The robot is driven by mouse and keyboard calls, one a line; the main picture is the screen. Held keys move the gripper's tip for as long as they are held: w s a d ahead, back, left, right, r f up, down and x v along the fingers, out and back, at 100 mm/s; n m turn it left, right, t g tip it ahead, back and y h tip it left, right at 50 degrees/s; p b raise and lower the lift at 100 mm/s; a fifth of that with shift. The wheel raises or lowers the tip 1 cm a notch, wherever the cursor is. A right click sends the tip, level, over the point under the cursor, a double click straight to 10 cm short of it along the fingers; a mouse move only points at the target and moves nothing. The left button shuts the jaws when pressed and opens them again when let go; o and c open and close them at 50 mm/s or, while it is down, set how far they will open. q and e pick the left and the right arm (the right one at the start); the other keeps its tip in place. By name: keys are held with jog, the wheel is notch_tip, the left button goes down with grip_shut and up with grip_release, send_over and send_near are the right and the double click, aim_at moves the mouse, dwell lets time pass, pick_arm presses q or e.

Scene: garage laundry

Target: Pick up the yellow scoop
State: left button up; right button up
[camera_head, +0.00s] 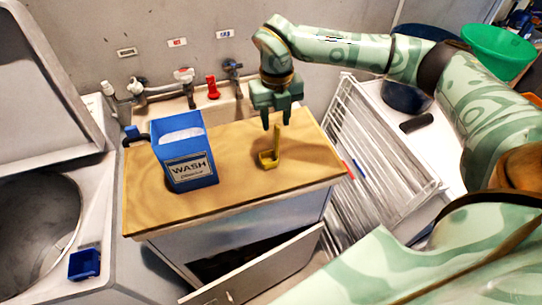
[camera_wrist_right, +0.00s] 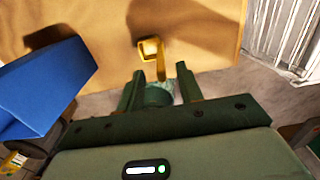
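The yellow scoop (camera_head: 270,158) rests on the wooden worktop, its handle pointing up toward my right gripper (camera_head: 276,122). In the right wrist view, the scoop (camera_wrist_right: 149,47) shows its square bowl, and its handle runs toward the gap between the fingertips. My right gripper (camera_wrist_right: 159,84) is open, with one finger on each side of the handle's upper end. I see clear space beside the handle, so neither finger appears to press on it. My left gripper is not in view.
A blue WASH box (camera_head: 186,168) stands left of the scoop on the worktop (camera_head: 235,200). A white drying rack (camera_head: 375,150) leans at the right. An open drawer (camera_head: 265,268) is below. Taps line the wall behind. A small blue container (camera_head: 84,264) sits at lower left.

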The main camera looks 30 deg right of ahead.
aim_at(276, 138)
jog(key=f, duration=0.6)
jog(key=shift+s+f+b, duration=0.25)
jog(key=shift+b, duration=0.15)
jog(key=shift+r, duration=0.1)
grip_shut()
